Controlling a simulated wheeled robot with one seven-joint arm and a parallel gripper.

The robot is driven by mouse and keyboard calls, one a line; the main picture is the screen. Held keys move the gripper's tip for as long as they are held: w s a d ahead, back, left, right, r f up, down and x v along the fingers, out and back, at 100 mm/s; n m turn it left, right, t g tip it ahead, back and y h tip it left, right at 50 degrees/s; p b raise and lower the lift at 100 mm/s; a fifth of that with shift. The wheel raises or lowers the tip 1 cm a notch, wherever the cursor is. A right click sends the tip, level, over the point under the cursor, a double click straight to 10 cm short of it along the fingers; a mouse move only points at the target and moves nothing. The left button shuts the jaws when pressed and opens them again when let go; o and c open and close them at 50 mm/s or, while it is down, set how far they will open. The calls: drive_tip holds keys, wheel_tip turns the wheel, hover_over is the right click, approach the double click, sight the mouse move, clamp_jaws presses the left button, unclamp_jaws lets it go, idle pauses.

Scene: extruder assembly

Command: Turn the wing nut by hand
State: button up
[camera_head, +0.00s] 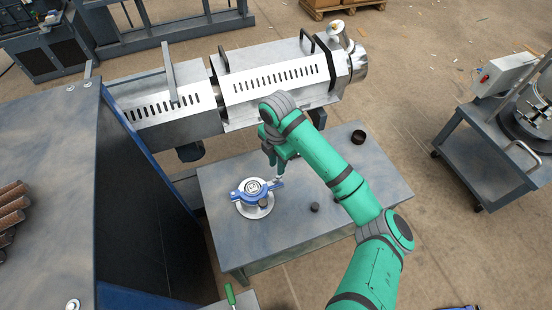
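A blue clamp ring (244,192) sits on a round pale metal base on the grey table. At its right side, a small pale piece (275,183) sticks out that may be the wing nut; it is too small to tell its shape. My gripper (279,177) points down just above and beside that piece, at the end of my green arm. Whether the fingers touch it, and how far apart they are, cannot be made out. My arm's wrist hides part of the area behind the gripper.
The grey table (300,225) also holds a dark ring (358,136) at the back right and a small dark cylinder (315,207) near its middle. The extruder barrel (277,85) with slotted covers runs behind. A tall cabinet (150,200) stands left, a cart (483,160) right.

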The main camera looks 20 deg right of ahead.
sight(277, 178)
drive_tip(key=shift+f, duration=3.2)
drive_tip(key=shift+s, duration=0.1)
drive_tip(key=shift+c, duration=0.7)
clamp_jaws()
drive_tip(key=shift+f+m, duration=0.1)
drive_tip(key=shift+m, duration=1)
drive_tip(key=shift+c, duration=0.7)
unclamp_jaws()
drive_tip(key=shift+m, duration=0.5)
drive_tip(key=o, duration=0.4)
drive_tip(key=shift+c, duration=0.2)
